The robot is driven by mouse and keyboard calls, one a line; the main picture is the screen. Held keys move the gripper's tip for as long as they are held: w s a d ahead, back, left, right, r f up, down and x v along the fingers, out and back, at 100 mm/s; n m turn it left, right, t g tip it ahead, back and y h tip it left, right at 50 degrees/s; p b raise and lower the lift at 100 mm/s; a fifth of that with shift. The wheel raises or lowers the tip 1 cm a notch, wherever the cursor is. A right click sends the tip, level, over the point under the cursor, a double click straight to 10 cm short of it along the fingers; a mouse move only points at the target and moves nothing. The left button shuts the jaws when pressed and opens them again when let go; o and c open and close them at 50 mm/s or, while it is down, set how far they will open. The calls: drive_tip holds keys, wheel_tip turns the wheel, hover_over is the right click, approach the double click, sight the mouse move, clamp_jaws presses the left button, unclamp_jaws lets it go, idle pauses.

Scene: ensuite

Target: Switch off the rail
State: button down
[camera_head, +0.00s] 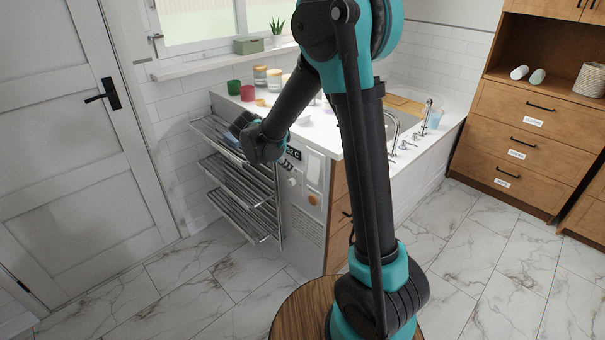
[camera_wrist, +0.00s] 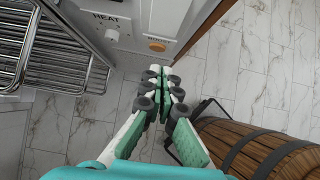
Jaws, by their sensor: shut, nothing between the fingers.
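The chrome towel rail (camera_head: 240,185) stands left of the white counter and also shows in the wrist view (camera_wrist: 45,45). A white control panel (camera_head: 303,175) on the counter's end has a dark display (camera_head: 293,153), a knob (camera_head: 292,181) and an orange round button (camera_head: 313,199). In the wrist view the knob (camera_wrist: 112,35) sits under the word HEAT, with the orange button (camera_wrist: 157,45) to its right. My gripper (camera_wrist: 163,76) is shut and empty, its tips just below the button in that view. Whether they touch the panel cannot be told.
A white door (camera_head: 75,130) is at the left. Cups and jars (camera_head: 262,78) stand on the counter (camera_head: 320,125). Wooden drawers (camera_head: 530,125) stand at the right. The marble-tiled floor (camera_head: 190,285) is clear in front of the rail.

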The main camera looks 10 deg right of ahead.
approach(312, 178)
wheel_tip(312, 178, down, 5)
drive_tip(key=shift+w+d+f, duration=0.1)
drive_tip(key=shift+w+d, duration=0.35)
drive_tip(key=shift+d, duration=0.25)
drive_tip(key=shift+w+d+f, duration=0.1)
drive_tip(key=shift+w+d, duration=0.35)
drive_tip(key=shift+d, duration=0.2)
drive_tip(key=shift+w+d+f, duration=0.15)
drive_tip(key=shift+w+d, duration=0.1)
drive_tip(key=shift+d, duration=0.05)
drive_tip(key=shift+r, duration=0.85)
